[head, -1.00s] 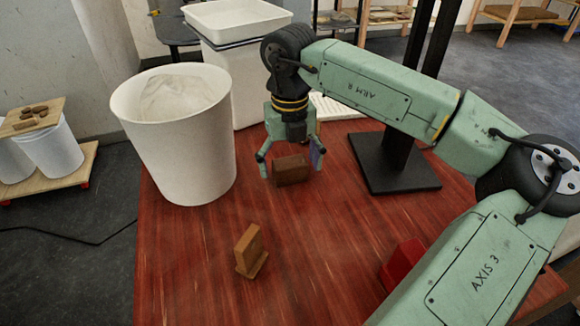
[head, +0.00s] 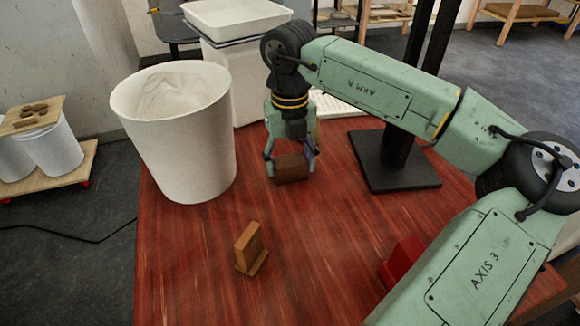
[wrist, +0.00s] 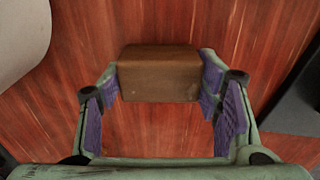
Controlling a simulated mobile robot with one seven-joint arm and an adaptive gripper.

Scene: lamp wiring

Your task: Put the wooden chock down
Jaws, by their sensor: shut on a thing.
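The wooden chock (head: 291,169) is a brown block between the fingers of my gripper (head: 290,162), beyond the middle of the red table. In the wrist view the chock (wrist: 160,75) sits level between the purple pads of my gripper (wrist: 160,85), one pad against each end. My gripper is shut on it. The chock is at or just above the tabletop; I cannot tell whether it touches. Its underside is hidden.
A white bin (head: 180,140) stands close to the left of my gripper. A small wooden stand (head: 250,250) is nearer on the red table (head: 190,285). A black post base (head: 395,172) is to the right, with a red block (head: 402,262) nearer. The table's middle is clear.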

